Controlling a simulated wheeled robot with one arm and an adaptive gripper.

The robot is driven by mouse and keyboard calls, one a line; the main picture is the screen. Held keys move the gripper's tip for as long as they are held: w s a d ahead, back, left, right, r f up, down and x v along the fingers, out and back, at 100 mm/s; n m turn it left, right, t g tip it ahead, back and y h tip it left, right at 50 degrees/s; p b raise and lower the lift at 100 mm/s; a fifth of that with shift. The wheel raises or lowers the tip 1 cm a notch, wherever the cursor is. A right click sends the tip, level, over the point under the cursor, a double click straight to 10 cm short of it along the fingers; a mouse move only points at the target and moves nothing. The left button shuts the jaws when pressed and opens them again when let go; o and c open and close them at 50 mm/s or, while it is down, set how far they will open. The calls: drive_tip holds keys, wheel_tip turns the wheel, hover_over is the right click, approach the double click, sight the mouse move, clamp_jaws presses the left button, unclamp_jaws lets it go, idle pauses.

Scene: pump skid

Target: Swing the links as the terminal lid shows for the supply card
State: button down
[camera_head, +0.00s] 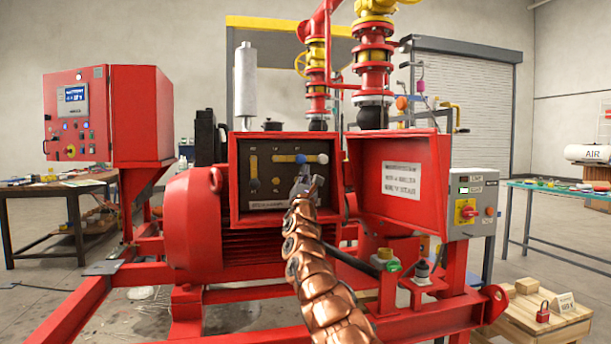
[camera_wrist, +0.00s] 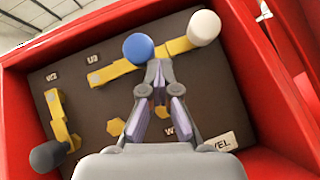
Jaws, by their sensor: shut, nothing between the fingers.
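The open red terminal box (camera_head: 234,185) holds a dark board (camera_wrist: 100,108) with yellow links. One link (camera_wrist: 110,73) lies across the upper board with a blue knob (camera_wrist: 138,47) at its right end. Another link (camera_wrist: 178,46) lies to its right with a white knob (camera_wrist: 204,27). A third link (camera_wrist: 56,112) stands upright at the left, with a black knob (camera_wrist: 48,155) at its lower end. My gripper (camera_wrist: 158,66) is shut and empty, its tips just below the blue knob; contact is unclear. The lid (camera_head: 372,170) hangs open at the right; its label (camera_head: 402,180) is too small to read.
Bare yellow terminals (camera_wrist: 115,127) show lower on the board. The box's red walls close in around my gripper. A grey switch box (camera_head: 472,203) stands right of the lid. A wooden pallet (camera_head: 535,322) bears a red padlock (camera_head: 543,313) and a small card (camera_head: 565,302).

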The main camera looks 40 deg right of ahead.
drive_tip(key=shift+s, duration=0.15)
drive_tip(key=s+a+f+b, duration=0.2)
drive_tip(key=s+f+b, duration=0.4)
drive_tip(key=b, duration=1)
drive_tip(key=shift+s+a+f, duration=0.25)
drive_tip(key=shift+s+f, duration=0.1)
drive_tip(key=shift+f, duration=0.05)
idle(0.5)
